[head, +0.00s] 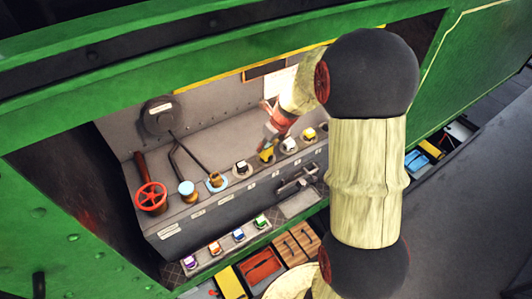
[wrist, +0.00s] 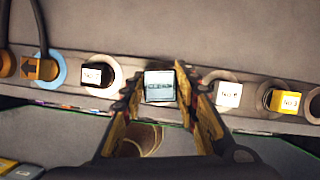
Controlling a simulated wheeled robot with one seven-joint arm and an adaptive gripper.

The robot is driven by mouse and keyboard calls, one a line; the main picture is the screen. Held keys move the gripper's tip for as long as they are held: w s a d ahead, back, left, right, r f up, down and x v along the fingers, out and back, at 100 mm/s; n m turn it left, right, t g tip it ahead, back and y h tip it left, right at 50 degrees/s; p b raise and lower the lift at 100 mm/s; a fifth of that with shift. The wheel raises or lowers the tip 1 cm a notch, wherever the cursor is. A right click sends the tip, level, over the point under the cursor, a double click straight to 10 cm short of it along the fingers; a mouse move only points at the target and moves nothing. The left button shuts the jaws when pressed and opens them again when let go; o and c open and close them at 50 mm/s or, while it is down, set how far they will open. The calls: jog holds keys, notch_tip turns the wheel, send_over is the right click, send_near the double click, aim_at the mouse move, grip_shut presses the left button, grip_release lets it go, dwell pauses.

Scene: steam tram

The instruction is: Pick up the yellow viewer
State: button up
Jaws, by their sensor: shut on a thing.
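My gripper (wrist: 160,98) is shut on a small block (wrist: 159,86) with a pale, picture-like top face. The fingers stand on both sides of it, and its body colour is mostly hidden. In the head view my gripper (head: 267,152) is down at the ledge, with yellow at its tip; I cannot tell whether that is finger or block. A yellow block with a white label (wrist: 285,101), possibly the yellow viewer, sits in a round seat right of my gripper. It also shows in the head view (head: 309,134). I cannot tell whether the held block is off the ledge.
A white block (wrist: 228,94) sits close right of my gripper, a black one (wrist: 97,74) to its left. A red valve wheel (head: 151,197) stands at the ledge's left end. Several coloured blocks line a lower step (head: 225,243). The green tram side (head: 75,80) frames the recess.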

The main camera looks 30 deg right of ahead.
grip_shut()
jog(key=shift+r, duration=0.15)
